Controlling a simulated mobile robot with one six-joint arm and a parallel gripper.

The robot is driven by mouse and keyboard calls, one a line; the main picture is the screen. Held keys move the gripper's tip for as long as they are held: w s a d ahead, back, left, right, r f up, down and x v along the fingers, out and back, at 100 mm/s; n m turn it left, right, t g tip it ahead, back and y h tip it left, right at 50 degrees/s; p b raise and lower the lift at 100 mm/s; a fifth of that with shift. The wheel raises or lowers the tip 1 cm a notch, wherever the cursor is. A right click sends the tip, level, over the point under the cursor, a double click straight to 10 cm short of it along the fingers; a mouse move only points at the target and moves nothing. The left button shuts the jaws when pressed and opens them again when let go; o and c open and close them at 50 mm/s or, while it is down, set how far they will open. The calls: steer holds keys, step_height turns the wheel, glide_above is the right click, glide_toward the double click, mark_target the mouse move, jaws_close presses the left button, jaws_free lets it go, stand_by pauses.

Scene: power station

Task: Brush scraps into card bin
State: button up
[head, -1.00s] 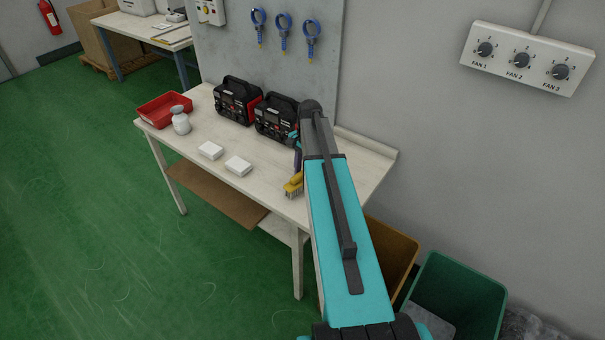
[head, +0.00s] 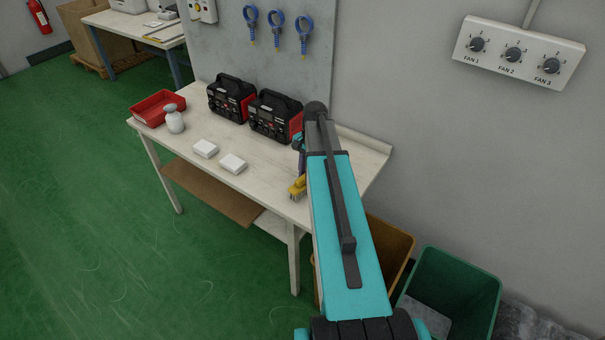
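An orange-brown bin (head: 388,245) and a green bin (head: 452,290) stand on the floor to the right of the bench. The green one has something grey in it. No scraps can be made out; my arm hides part of the bench top.
Two black-and-red power units (head: 274,116) stand at the back of the bench. A tool panel and a wall stand behind.

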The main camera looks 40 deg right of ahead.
steer(key=shift+s+d, duration=0.25)
steer(key=shift+s, duration=0.5)
steer(key=shift+s+d, duration=0.3)
steer(key=shift+s, duration=0.6)
steer(key=shift+s+d, duration=0.35)
steer(key=shift+s, duration=0.6)
steer(key=shift+s+d, duration=0.3)
steer(key=shift+s, duration=0.6)
steer(key=shift+s, duration=0.1)
steer(key=shift+s+d+p, duration=0.15)
steer(key=shift+s+d, duration=0.15)
steer(key=shift+s, duration=0.6)
steer(key=shift+s+d+p, duration=0.15)
steer(key=shift+s+d, duration=0.2)
steer(key=shift+s, duration=0.5)
steer(key=shift+s+d+p, duration=0.15)
steer(key=shift+s+d, duration=0.15)
steer(key=shift+s, duration=0.6)
steer(key=shift+s+d, duration=0.3)
steer(key=shift+s, duration=0.6)
steer(key=shift+s+d, duration=0.35)
steer(key=shift+s, duration=0.6)
steer(key=shift+s+d, duration=0.3)
steer(key=shift+s, duration=0.6)
step_height(320, 180, up, 7)
steer(key=p, duration=0.5)
